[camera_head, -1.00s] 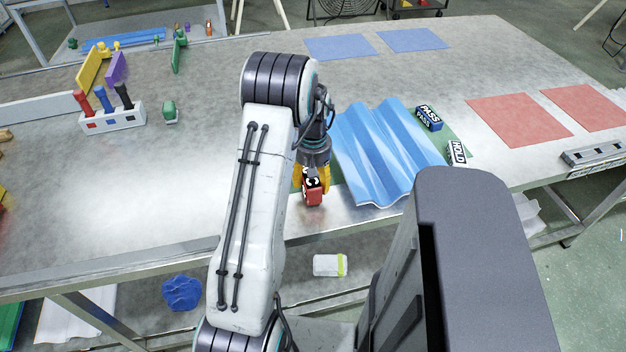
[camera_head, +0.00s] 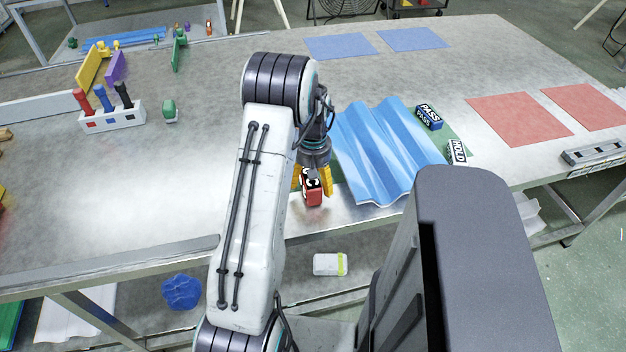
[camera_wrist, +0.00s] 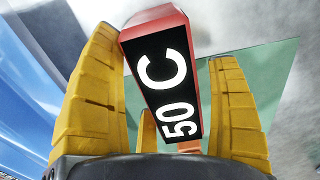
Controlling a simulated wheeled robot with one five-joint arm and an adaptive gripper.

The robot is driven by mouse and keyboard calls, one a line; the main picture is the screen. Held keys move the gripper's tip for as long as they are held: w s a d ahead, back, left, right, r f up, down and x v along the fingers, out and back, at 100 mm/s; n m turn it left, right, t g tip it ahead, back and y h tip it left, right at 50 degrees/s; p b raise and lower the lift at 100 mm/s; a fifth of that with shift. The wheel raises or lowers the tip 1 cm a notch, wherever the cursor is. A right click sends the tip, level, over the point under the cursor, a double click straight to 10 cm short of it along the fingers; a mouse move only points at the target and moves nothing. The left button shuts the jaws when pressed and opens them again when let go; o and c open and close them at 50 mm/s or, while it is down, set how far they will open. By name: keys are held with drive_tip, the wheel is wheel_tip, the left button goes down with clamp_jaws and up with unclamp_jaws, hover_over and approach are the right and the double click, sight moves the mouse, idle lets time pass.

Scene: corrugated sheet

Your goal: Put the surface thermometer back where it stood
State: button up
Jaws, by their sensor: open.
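The surface thermometer (camera_head: 313,194) is a small red block with a black face. It stands on the table near the front edge, left of the blue corrugated sheet (camera_head: 385,150). In the wrist view the thermometer (camera_wrist: 163,75) reads "50 C" and appears tilted in the picture. My gripper (camera_head: 312,184) is open around it, its yellow fingers (camera_wrist: 235,110) to either side with a gap showing at the right finger. A green mat (camera_wrist: 255,80) shows behind the thermometer. The thermometer's base is partly hidden by my gripper.
Blocks marked PASS (camera_head: 428,117) and HOLD (camera_head: 457,152) stand right of the sheet. Red squares (camera_head: 520,120) and blue squares (camera_head: 340,46) lie farther off. A marker holder (camera_head: 112,119) stands at left. The table front between holder and thermometer is clear.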

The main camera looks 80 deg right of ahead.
drive_tip(key=shift+r, duration=0.1)
wheel_tip(320, 180, up, 12)
drive_tip(key=shift+f+p, duration=0.2)
drive_tip(key=shift+p, duration=0.15)
drive_tip(key=shift+r, duration=0.25)
drive_tip(key=shift+w, duration=0.1)
